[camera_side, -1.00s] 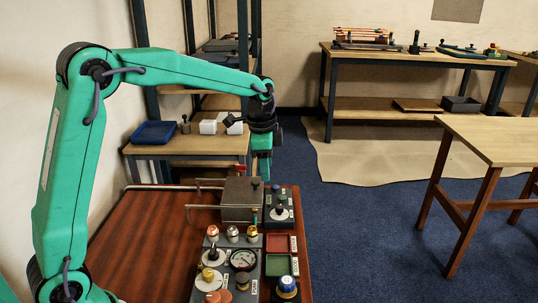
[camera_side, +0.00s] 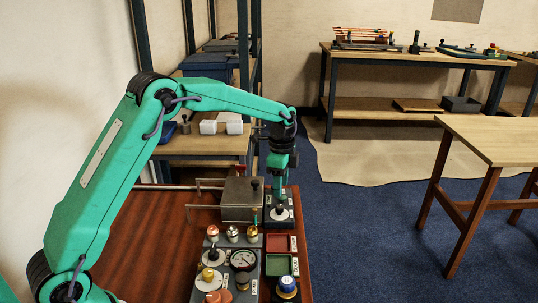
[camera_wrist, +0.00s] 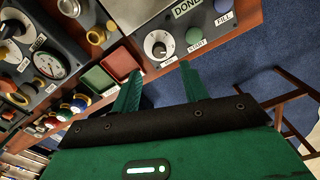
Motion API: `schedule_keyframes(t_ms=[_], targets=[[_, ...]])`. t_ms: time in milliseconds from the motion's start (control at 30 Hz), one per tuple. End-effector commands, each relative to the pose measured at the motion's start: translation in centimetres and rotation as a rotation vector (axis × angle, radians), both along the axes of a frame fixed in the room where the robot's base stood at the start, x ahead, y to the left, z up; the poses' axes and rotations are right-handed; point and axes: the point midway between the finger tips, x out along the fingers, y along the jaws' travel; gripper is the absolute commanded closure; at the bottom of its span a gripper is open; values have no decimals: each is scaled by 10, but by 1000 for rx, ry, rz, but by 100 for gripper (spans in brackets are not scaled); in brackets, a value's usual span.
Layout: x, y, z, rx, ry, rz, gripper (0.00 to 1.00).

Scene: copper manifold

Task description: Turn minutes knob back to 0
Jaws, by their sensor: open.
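The minutes knob (camera_wrist: 159,49) is a dark knob on a white round dial, on a grey control box (camera_wrist: 175,65) in the wrist view. A small label below it seems to read MIN. In the side view the dial (camera_side: 279,214) shows just below my gripper (camera_side: 281,202), which points down over the box at the table's right edge. In the wrist view my gripper (camera_wrist: 160,67) has its two green fingers apart, with the knob beyond the gap between the tips. I see nothing held. I cannot read the knob's exact setting.
A green button (camera_wrist: 194,35) and a purple button (camera_wrist: 222,5) share the box. A metal box (camera_side: 240,198) stands close on the left. Red (camera_side: 278,243) and green (camera_side: 279,265) trays, and a panel with a gauge (camera_side: 243,260), lie nearer the camera.

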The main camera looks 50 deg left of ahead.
Motion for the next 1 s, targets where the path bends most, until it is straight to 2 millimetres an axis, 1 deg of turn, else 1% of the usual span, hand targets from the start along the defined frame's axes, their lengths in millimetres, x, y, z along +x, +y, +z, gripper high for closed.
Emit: schedule_keyframes(t_ms=[167, 400, 600, 767, 1000], targets=[[-1, 0, -18, 0, 3, 0, 56], [-1, 0, -48, 0, 4, 1, 56], [-1, 0, -65, 0, 3, 1, 56], [-1, 0, -71, 0, 1, 1, 56], [-1, 0, -71, 0, 1, 1, 56]])
